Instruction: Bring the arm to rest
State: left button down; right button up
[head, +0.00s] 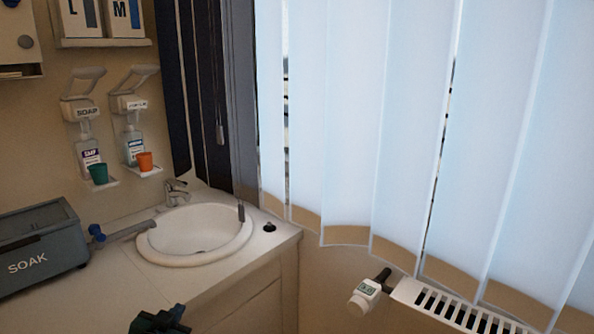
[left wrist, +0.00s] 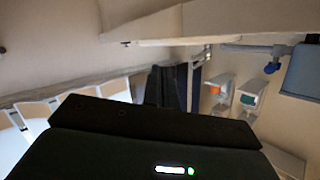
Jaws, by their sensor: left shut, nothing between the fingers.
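My left gripper (head: 163,320) shows as a dark shape at the bottom edge of the head view, in front of the counter's front side. It is shut and empty, and most of its arm is cut off by the frame. In the left wrist view a broad dark body with a small lit strip fills the lower part, and that view is tilted. My right gripper is not in view.
A counter (head: 118,290) holds a round sink (head: 200,252) with a tap (head: 175,190). A grey SOAK box (head: 40,258) stands at its left. Two wall dispensers have a green cup (head: 99,174) and an orange cup (head: 145,161). Blinds (head: 400,130) hang above a radiator (head: 455,305).

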pick_arm(q)
jog(key=s+d+f+g+h, duration=0.1)
jog(key=s+d+f, duration=0.2)
jog(key=s, duration=0.6)
jog(key=s+d+f+g+h, duration=0.1)
jog(key=s+d+f, duration=0.3)
jog(key=s, duration=0.6)
jog(key=s+d+f+g, duration=0.2)
jog(key=s+d+f, duration=0.2)
jog(key=s, duration=0.6)
jog(key=shift+d+f+n+h, duration=0.2)
jog(key=shift+d+n+h, duration=0.2)
jog(key=shift+d, duration=0.5)
